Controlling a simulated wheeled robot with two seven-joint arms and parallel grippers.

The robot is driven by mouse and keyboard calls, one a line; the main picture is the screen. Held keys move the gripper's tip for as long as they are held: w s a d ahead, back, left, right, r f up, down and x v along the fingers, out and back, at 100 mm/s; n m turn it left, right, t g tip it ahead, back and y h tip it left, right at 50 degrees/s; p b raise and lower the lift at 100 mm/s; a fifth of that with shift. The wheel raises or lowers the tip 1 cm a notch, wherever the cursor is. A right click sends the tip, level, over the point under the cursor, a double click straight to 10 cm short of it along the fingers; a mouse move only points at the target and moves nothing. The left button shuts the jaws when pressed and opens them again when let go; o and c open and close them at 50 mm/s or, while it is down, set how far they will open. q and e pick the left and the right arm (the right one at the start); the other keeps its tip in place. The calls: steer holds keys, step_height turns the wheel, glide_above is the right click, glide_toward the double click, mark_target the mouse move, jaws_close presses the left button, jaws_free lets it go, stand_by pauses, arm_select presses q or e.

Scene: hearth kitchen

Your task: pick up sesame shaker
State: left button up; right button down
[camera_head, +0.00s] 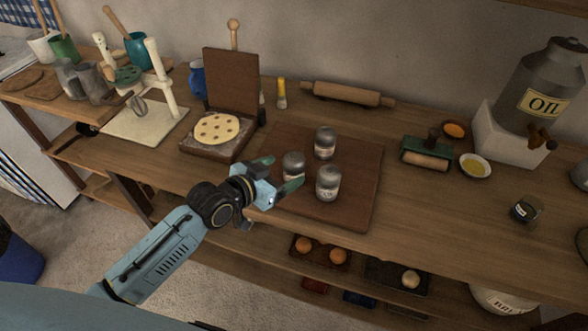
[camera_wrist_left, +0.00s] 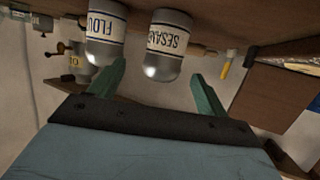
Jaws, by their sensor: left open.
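The sesame shaker (camera_head: 293,164) is a small grey metal shaker with a pale label, upright on a dark wooden board (camera_head: 357,205). In the left wrist view the scene is upside down, and the shaker (camera_wrist_left: 168,42) reads "SESAME". My left gripper (camera_head: 286,170) is open, its two green fingers pointing at the sesame shaker. In the left wrist view the open fingers (camera_wrist_left: 160,76) stand on either side of its line; I cannot tell whether they touch it. The flour shaker (camera_wrist_left: 107,38) stands close beside it. My right gripper is not in view.
Two similar shakers stand close by on the board, one at the front right (camera_head: 328,184) and one behind (camera_head: 325,143). A tortilla press (camera_head: 228,80) is to the left. A rolling pin (camera_head: 347,95) lies at the back, and a green roller tool (camera_head: 427,151) is at the right.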

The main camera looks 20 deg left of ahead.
mark_target(298, 163)
arm_select(q)
steer(key=x, duration=0.2)
steer(key=shift+w+d+f, duration=0.1)
steer(key=shift+w+f, duration=0.05)
steer(key=shift+w, duration=0.2)
steer(key=shift+a+f+b+x, duration=0.1)
steer(key=shift+b+x, duration=0.1)
steer(key=shift+x, duration=0.65)
steer(key=shift+a+f+b+x, duration=0.1)
steer(key=shift+b+x, duration=0.05)
steer(key=shift+x, duration=0.7)
steer(key=shift+a+f+b+x, duration=0.1)
steer(key=shift+f+b+x, duration=0.1)
steer(key=shift+x, duration=0.65)
steer(key=shift+r, duration=0.1)
steer(key=shift+c, duration=0.4)
steer(key=c, duration=1)
steer(key=shift+c, duration=0.2)
